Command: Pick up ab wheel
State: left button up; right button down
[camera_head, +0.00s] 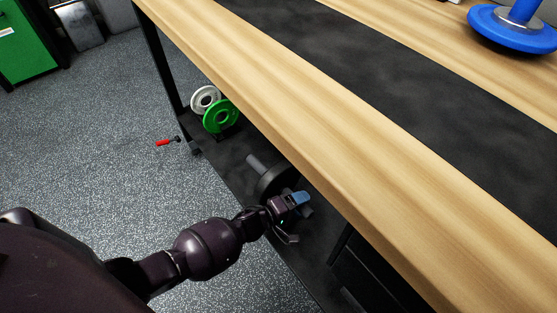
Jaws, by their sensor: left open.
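The ab wheel (270,180) is a dark wheel with a grey handle sticking out toward the upper left. It stands on the dark lower shelf under the wooden bench. My left gripper (294,218) reaches in from the left and is open. Its fingers are beside the near right side of the wheel and cover part of it. I cannot tell whether they touch it. The far handle is mostly hidden by the gripper. My right gripper is not in view.
The wooden bench top (300,120) overhangs the shelf (228,162). A green plate (221,115) and a white plate (205,97) stand farther back. A red-handled object (166,142) lies near the bench leg. A blue object (510,28) sits on top. Speckled floor at left is clear.

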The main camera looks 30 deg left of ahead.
pick_arm(q)
jog(key=shift+c, duration=0.3)
grip_shut()
jog(key=shift+r, duration=0.1)
jog(key=shift+r, duration=0.1)
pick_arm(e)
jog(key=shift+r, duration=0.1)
